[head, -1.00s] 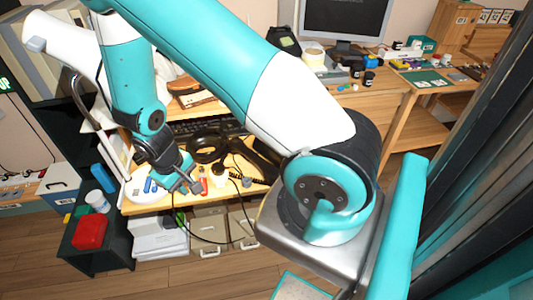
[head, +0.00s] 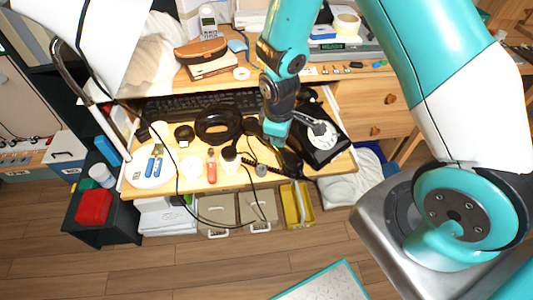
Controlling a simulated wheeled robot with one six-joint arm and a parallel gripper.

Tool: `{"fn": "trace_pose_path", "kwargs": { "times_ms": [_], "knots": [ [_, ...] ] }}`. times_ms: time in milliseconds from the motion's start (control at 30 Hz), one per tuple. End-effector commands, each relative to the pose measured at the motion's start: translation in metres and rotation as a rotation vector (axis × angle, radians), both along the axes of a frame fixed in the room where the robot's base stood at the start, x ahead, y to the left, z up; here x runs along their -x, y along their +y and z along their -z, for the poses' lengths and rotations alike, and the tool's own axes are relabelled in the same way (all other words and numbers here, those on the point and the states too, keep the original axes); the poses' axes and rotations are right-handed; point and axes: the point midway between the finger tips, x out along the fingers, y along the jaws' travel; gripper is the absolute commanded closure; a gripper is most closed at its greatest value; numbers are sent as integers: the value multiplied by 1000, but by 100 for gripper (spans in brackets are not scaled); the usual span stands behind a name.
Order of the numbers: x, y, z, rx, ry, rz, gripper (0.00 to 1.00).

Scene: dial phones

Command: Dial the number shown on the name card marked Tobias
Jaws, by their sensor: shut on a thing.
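A black telephone (head: 333,150) with a round white dial (head: 322,136) stands at the right end of the desk's lower surface. No card marked Tobias can be read in this view.
The desk (head: 210,180) also bears a black keyboard (head: 190,105), a black ring-shaped item (head: 217,124), a red-topped tool (head: 211,166) and a white round base (head: 153,166). A brown case (head: 201,50) and a cordless phone (head: 208,22) stand on the shelf behind. Floor is open in front.

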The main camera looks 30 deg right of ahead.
Motion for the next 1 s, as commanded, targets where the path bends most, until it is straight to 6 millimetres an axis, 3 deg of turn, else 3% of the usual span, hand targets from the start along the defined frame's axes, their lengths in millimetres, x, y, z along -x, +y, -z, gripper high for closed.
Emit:
{"fn": "trace_pose_path", "kwargs": {
  "times_ms": [33,200,400,633,1000],
  "knots": [
    [-1,9,13,-11,4,-142,100],
    [-1,34,21,-33,35,-597,100],
    [1,50,25,-41,65,-913,100],
    [1,53,30,-42,74,-984,100],
    [1,52,56,-40,73,-980,100]
  ]
}}
